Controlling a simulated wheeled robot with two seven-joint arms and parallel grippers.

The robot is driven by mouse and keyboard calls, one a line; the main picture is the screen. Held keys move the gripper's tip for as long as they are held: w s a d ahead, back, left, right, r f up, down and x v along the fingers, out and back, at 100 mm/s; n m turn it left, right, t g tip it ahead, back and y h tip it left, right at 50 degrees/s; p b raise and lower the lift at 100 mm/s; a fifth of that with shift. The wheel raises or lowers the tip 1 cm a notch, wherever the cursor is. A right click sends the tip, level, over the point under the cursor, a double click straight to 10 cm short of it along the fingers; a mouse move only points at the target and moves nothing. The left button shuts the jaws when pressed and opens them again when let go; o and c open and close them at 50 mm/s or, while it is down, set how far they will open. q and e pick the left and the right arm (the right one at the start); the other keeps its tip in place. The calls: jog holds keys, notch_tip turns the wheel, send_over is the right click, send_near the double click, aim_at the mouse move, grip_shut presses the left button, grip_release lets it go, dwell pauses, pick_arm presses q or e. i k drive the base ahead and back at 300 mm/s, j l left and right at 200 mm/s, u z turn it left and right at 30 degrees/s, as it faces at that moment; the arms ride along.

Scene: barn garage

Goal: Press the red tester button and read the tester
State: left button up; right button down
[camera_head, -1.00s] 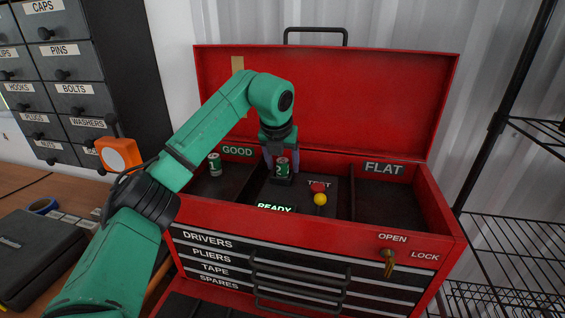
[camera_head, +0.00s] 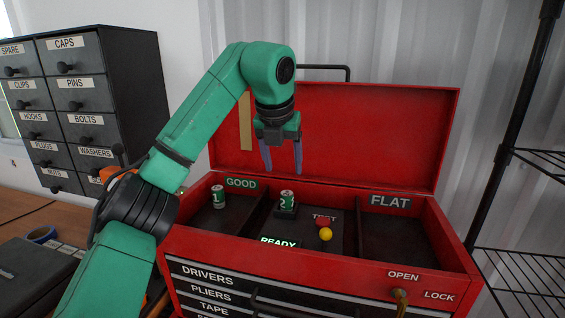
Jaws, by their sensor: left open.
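The tester (camera_head: 298,236) sits in the middle compartment of the red toolbox (camera_head: 330,130). Its red button (camera_head: 323,220) is beside the word TEST, with a yellow ball-shaped part (camera_head: 325,234) just in front of it. The tester's display (camera_head: 278,242) reads READY in green. A green battery marked 2 (camera_head: 287,199) stands upright in the tester's black holder. Another green battery marked 1 (camera_head: 218,196) stands in the GOOD compartment at left. My left gripper (camera_head: 283,170) is open and empty, pointing down above battery 2 and apart from it. My right gripper is not in view.
The FLAT compartment (camera_head: 405,232) at right is empty. The toolbox lid stands open behind my left gripper. Labelled drawers (camera_head: 75,100) stand at the left, a black case (camera_head: 35,275) lies on the bench, and a wire rack (camera_head: 520,200) is at right.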

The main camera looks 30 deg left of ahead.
aim_at(320, 221)
jog(key=k, duration=1.5)
